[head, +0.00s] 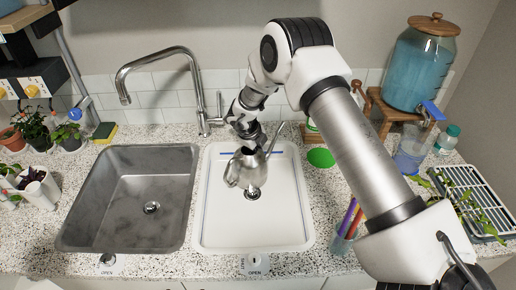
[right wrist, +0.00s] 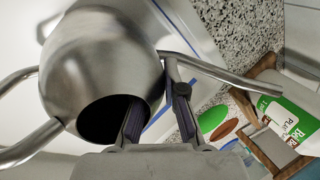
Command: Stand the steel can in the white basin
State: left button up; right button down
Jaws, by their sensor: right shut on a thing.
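The steel can (head: 244,172), a round watering can with a spout and handle, is in my right gripper (head: 250,143) over the middle of the white basin (head: 285,222). It looks roughly upright in the head view; whether its base touches the basin floor I cannot tell. In the right wrist view the can's body (right wrist: 100,50) is close up. My right gripper (right wrist: 160,115) is shut on the can's rim, with one finger at its dark opening and the other outside. My left gripper is in neither view.
A grey metal sink (head: 120,205) lies left of the white basin, with a curved tap (head: 200,95) behind. A cup of pens (head: 347,225) stands right of the basin. A green disc (head: 321,157) and a white-and-green bottle (right wrist: 292,122) are near its back right.

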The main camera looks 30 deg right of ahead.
jog(key=c, duration=1.3)
grip_release()
jog(key=shift+o, duration=0.2)
jog(key=b+v, duration=0.1)
jog(key=v, duration=1.1)
jog(key=shift+s+r, duration=0.1)
